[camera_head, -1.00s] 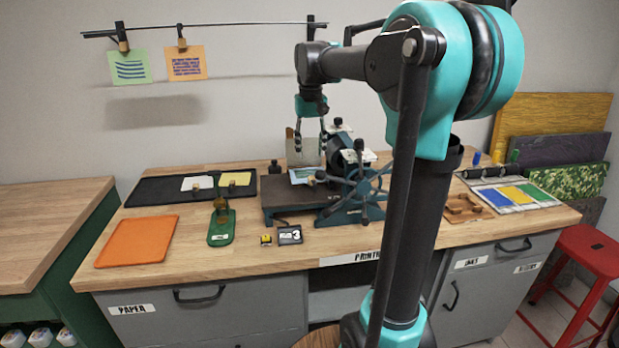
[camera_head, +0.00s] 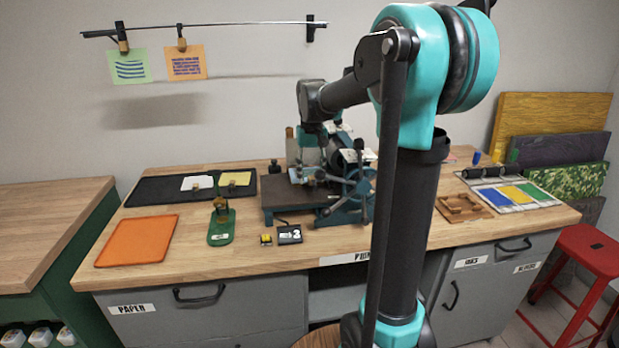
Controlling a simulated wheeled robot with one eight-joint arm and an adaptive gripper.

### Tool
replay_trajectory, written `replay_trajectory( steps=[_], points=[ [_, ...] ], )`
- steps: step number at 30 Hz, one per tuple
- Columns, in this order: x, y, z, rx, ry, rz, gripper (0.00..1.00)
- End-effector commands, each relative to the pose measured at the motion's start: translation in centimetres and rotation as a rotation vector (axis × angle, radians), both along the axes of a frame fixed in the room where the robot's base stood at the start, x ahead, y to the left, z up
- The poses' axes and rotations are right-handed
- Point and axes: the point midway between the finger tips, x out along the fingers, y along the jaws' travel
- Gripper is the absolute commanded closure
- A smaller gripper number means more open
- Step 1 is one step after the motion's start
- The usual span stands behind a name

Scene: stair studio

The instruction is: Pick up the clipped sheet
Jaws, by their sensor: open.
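My gripper (camera_head: 308,179) is open and low over the bed of the teal press (camera_head: 345,195), pointing down. The sheet lying on the press bed is mostly hidden behind my fingers; I cannot tell whether they touch it. Other sheets with clips are in view: a green sheet (camera_head: 129,71) and an orange sheet (camera_head: 186,66) hang from the wall rail. A white sheet (camera_head: 190,183) and a yellow sheet (camera_head: 240,179) lie on the black board (camera_head: 150,191) with small clips at their front edges.
The press's spoked wheel (camera_head: 357,196) stands just right of my gripper. An orange tray (camera_head: 137,241), a green stand (camera_head: 221,230) and a small "3" counter (camera_head: 289,234) are in front and to the left. Ink pads (camera_head: 515,194) lie at the right.

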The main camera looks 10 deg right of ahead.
Motion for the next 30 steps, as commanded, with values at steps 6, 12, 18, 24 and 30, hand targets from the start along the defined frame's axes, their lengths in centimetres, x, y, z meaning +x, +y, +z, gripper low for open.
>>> replay_trajectory(
  steps=[6,12,18,24,30],
  points=[
    [0.0,0.0,0.0,0.000,0.000,0.000,0.77],
    [0.0,0.0,0.0,0.000,0.000,0.000,0.94],
    [0.0,0.0,0.0,0.000,0.000,0.000,0.97],
    [0.0,0.0,0.3,0.000,0.000,0.000,0.97],
    [0.0,0.0,2.0,0.000,0.000,0.000,0.97]
  ],
)
